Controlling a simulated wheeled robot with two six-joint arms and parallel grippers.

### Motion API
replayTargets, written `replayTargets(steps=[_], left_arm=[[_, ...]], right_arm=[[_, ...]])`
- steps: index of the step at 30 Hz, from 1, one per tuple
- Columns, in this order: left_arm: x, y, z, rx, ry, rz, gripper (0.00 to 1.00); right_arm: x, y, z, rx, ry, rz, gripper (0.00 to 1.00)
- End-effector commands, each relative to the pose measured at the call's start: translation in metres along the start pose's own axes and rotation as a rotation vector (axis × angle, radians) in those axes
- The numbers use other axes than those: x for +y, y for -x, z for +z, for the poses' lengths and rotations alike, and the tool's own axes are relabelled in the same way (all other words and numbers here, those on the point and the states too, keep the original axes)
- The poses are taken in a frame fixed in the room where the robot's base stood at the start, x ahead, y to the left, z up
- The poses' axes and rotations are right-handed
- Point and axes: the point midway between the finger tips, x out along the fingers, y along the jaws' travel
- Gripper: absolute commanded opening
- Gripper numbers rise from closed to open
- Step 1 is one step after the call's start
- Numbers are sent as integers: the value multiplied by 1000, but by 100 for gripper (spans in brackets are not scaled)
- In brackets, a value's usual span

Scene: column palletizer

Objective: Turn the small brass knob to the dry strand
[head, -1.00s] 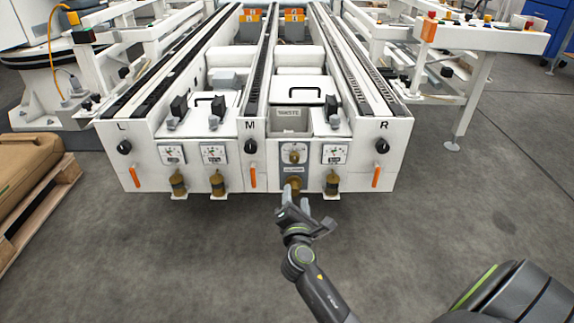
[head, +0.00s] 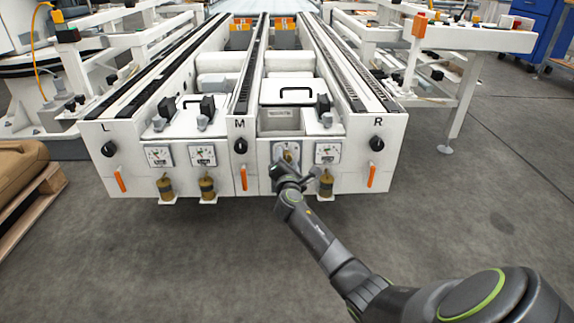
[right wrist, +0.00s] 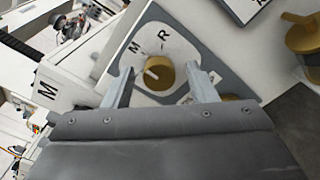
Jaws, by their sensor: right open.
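The small brass knob (right wrist: 160,75) sits on a white plate (right wrist: 178,50) with a grey border, marked M and R, in the right wrist view. A pale mark or pin on the knob lies toward its left side; which letter it indicates I cannot tell. My right gripper (right wrist: 160,68) is open, with one finger on each side of the knob; contact is not clear. In the head view my right gripper (head: 288,172) is at the front panel below M and R and partly hides the knob and its plate. My left gripper is not in view.
Black knobs (head: 376,144) and orange levers (head: 371,176) are on the L, M and R posts. A pallet (head: 35,205) is at the left. The floor in front is clear.

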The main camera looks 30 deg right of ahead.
Motion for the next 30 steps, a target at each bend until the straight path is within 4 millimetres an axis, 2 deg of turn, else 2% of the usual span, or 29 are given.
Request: replayTargets(steps=[11,21,30], left_arm=[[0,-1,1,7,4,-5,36],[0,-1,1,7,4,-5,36],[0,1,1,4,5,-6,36]], right_arm=[[1,-4,0,0,0,1,52],[0,-4,0,0,0,1,8],[0,-4,0,0,-35,0,7]])
